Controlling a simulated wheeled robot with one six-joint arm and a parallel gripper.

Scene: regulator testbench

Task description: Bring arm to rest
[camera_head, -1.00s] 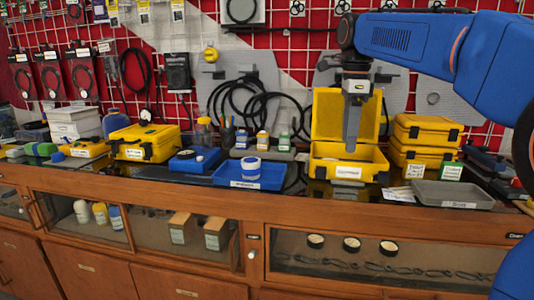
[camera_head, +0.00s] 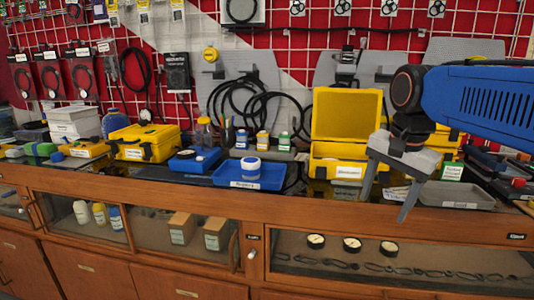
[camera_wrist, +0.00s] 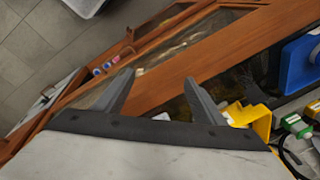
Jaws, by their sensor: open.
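My gripper (camera_head: 387,205) hangs from my blue arm at the right of the head view, its two grey fingers spread and pointing down. It is in front of the right part of the bench, beside the open yellow case (camera_head: 347,125) and partly in front of the grey tray (camera_head: 457,195). In the wrist view my gripper (camera_wrist: 160,95) shows both fingers apart with nothing between them. Beyond the fingers lie the wooden bench front and the floor.
A blue tray (camera_head: 262,178) with a white jar stands left of the yellow case. A closed yellow case (camera_head: 145,142) is farther left. Glass-fronted compartments with gauges (camera_head: 352,244) lie below the bench top. The wooden front edge is clear. The wrist view shows grey floor (camera_wrist: 50,50).

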